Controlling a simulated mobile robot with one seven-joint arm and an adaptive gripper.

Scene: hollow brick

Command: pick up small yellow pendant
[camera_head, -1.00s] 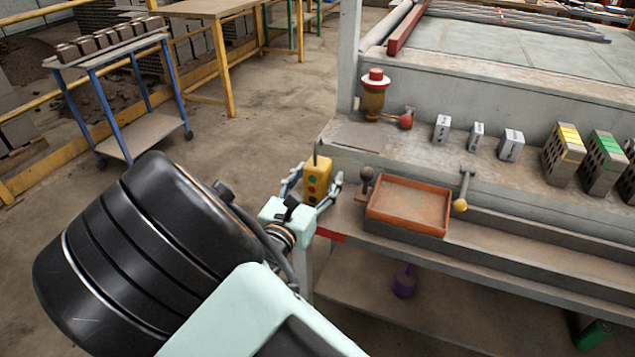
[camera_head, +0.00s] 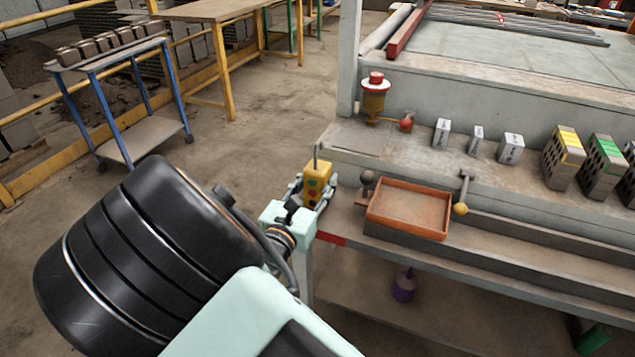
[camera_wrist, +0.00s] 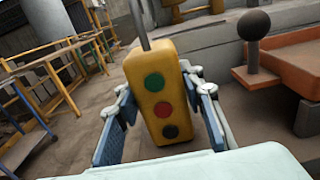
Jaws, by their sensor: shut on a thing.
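The small yellow pendant (camera_head: 317,181) is a yellow box with green, red and black round buttons on its front and a grey rod or cable rising from its top. It also shows in the wrist view (camera_wrist: 152,85), a little tilted, with its rod running out of the top of the picture. My gripper (camera_head: 314,194) is shut on the pendant, with one finger on each side of it. In the wrist view the blue-padded fingers (camera_wrist: 160,115) flank its lower part.
An orange tray (camera_head: 408,232) and a dark ball-topped lever (camera_head: 367,180) are close right of the pendant on the grey bench (camera_head: 490,255). A red and yellow lamp-like fixture (camera_head: 374,95) stands behind. A blue trolley (camera_head: 135,130) stands at left, with open floor between.

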